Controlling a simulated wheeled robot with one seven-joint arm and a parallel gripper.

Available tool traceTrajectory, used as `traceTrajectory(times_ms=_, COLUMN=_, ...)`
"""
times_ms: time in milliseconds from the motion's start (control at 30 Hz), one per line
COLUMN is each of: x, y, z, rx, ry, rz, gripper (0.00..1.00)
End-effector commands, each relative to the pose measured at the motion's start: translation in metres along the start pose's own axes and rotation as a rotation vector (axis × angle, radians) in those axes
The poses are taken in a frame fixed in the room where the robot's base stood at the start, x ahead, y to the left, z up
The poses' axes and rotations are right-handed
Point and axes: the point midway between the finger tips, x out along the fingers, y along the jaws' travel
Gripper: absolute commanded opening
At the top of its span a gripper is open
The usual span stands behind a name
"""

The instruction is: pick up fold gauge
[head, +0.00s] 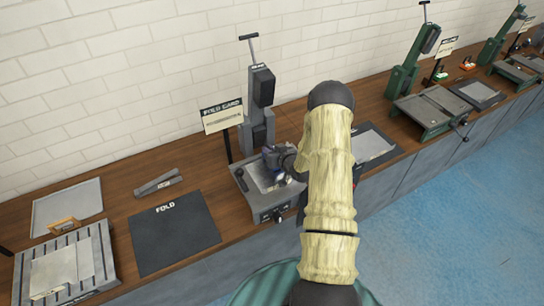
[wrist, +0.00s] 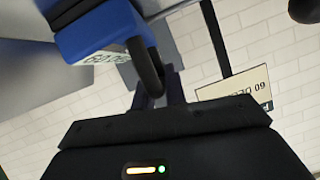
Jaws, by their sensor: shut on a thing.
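The fold gauge appears to be the blue block (wrist: 95,32) with a pale printed label and a black loop handle (wrist: 147,68), at the top of the wrist view. My gripper (wrist: 160,92) is shut on the black loop handle, and the block hangs off to one side of the fingers. In the head view my gripper (head: 278,160) is over the grey press at the middle station, beside my pale arm. A dark blue patch of the gauge shows there, mostly hidden by the gripper. I cannot tell whether the gauge touches the press.
The grey press (head: 259,110) stands close behind my gripper, with a sign (head: 222,116) to its left. A black fold mat (head: 174,232), a stapler-like tool (head: 158,182) and a slotted tray (head: 100,250) lie farther left. Green presses (head: 404,78) stand right along the bench.

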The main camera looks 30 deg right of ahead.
Motion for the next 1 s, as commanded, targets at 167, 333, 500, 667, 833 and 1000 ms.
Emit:
traceTrajectory(times_ms=167, x=-0.001, y=-0.001, z=-0.003, rx=0.0, ry=0.001, rz=0.0, gripper=0.0)
traceTrajectory(times_ms=333, x=-0.006, y=-0.003, z=-0.016, rx=-0.002, ry=0.003, rz=0.0, gripper=0.0)
traceTrajectory(times_ms=500, x=-0.015, y=-0.007, z=-0.038, rx=-0.003, ry=0.005, rz=0.0, gripper=0.0)
traceTrajectory(times_ms=667, x=-0.025, y=-0.012, z=-0.062, rx=-0.003, ry=0.004, rz=0.001, gripper=0.0)
traceTrajectory(times_ms=833, x=-0.033, y=-0.017, z=-0.082, rx=-0.002, ry=0.003, rz=0.0, gripper=0.0)
traceTrajectory(times_ms=1000, x=-0.037, y=-0.019, z=-0.09, rx=-0.001, ry=0.0, rz=0.0, gripper=0.0)
